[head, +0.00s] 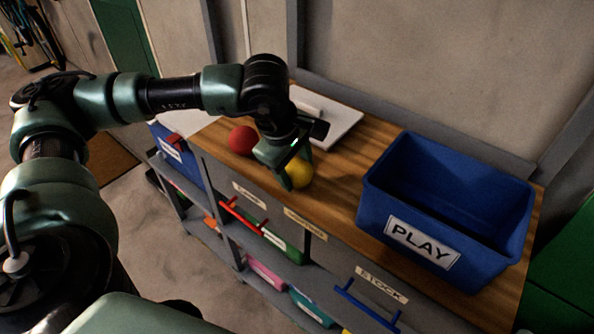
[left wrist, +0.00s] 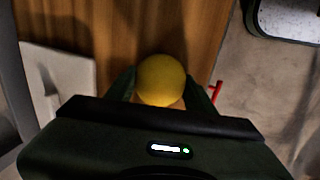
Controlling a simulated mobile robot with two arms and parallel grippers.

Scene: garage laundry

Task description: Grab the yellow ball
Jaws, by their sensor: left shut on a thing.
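The yellow ball (head: 299,172) is on the wooden top of the workbench (head: 340,187), near its front edge. My left gripper (head: 296,176) reaches down over it and is shut on it. In the left wrist view the yellow ball (left wrist: 160,80) sits between the two fingers of my left gripper (left wrist: 163,88), one on each side. My right gripper is not in view.
A red ball (head: 243,140) lies just left of my left gripper. A white board (head: 340,118) is behind it. A blue bin labelled PLAY (head: 376,205) stands empty on the right of the top. Drawers with red and blue handles are below.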

